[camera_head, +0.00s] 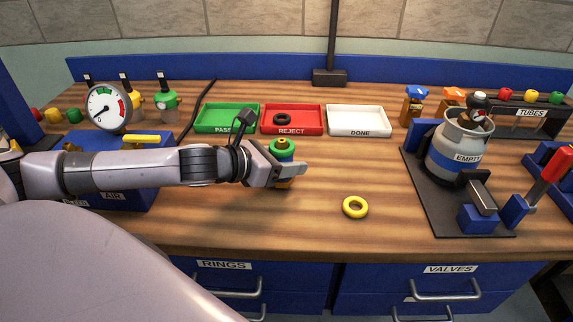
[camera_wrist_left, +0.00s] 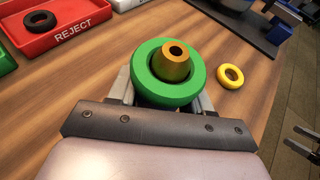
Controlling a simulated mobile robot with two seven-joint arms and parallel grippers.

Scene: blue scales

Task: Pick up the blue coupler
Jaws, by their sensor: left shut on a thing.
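The blue coupler (camera_head: 284,156) stands on the table below the red tray. A green ring (camera_head: 281,146) and a brass tip show at its top, and a little blue shows below the ring. My left gripper (camera_head: 284,170) is shut around the coupler, with a finger crossing in front of it. In the left wrist view the green ring (camera_wrist_left: 149,80) and brass tip (camera_wrist_left: 174,57) lie between the fingers; the blue body is hidden beneath the ring. I cannot tell whether its base touches the table.
A yellow ring (camera_head: 355,207) lies to the right. Behind are the green PASS tray (camera_head: 211,125), red REJECT tray (camera_head: 302,129) holding a black ring (camera_head: 282,118), and white DONE tray (camera_head: 359,131). A grey EMPTY cylinder (camera_head: 445,150) stands right. The front middle is clear.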

